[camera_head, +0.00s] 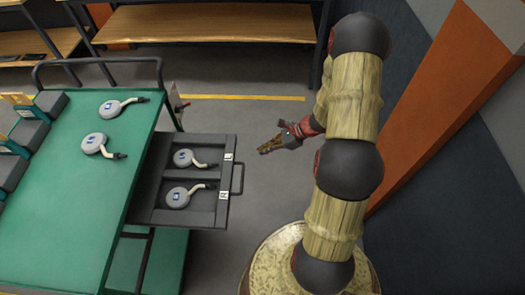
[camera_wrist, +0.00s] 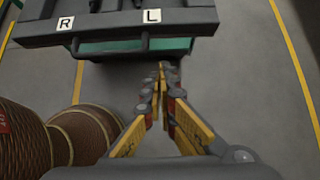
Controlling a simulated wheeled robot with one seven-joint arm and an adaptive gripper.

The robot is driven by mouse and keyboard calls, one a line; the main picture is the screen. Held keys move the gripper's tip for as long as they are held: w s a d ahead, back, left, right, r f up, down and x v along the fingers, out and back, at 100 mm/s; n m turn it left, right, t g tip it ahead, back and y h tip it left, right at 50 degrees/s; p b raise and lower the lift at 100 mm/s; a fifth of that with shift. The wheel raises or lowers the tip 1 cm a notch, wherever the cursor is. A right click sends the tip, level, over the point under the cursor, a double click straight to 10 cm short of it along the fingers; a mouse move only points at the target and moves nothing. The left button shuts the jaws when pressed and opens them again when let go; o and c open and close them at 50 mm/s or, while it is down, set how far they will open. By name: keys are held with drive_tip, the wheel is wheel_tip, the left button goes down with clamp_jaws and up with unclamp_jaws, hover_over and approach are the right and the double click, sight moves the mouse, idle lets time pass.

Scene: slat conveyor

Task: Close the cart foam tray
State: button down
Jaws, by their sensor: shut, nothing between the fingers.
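The foam tray (camera_head: 146,196) is a dark drawer pulled out from the right side of the green-topped cart (camera_head: 72,180). Two grey round parts with bent stems lie in its compartments: one at the back (camera_head: 184,158) and one at the front (camera_head: 178,197). A bar handle (camera_head: 238,178) runs along its right end. In the wrist view the tray front (camera_wrist: 190,22) shows R and L labels at the top, with its handle (camera_wrist: 112,49) below them. My gripper (camera_head: 263,151) is shut and empty, to the right of the handle and apart from it; it also shows in the wrist view (camera_wrist: 162,68).
Two more round parts (camera_head: 111,108) (camera_head: 94,143) lie on the cart top. Grey bins (camera_head: 30,132) line its left side. A wooden bench (camera_head: 205,24) stands behind. Orange and dark wall panels (camera_head: 440,105) rise at right. Floor between tray and arm is clear.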

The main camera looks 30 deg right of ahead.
sight(172, 157)
drive_tip(key=w+a+f+b, duration=0.3)
drive_tip(key=w+a+f, duration=0.2)
drive_tip(key=a, duration=0.2)
drive_tip(key=shift+w+a, duration=0.15)
drive_tip(key=shift+a, duration=0.05)
drive_tip(key=w+a, duration=0.5)
drive_tip(key=a, duration=0.2)
drive_tip(key=w+a+b, duration=0.1)
drive_tip(key=w+a, duration=0.5)
drive_tip(key=a, duration=0.2)
drive_tip(key=w+a+b, duration=0.1)
drive_tip(key=w+a, duration=0.5)
drive_tip(key=a, duration=0.2)
drive_tip(key=shift+a+f, duration=0.1)
drive_tip(key=shift+a, duration=0.05)
drive_tip(key=shift+w+a, duration=0.15)
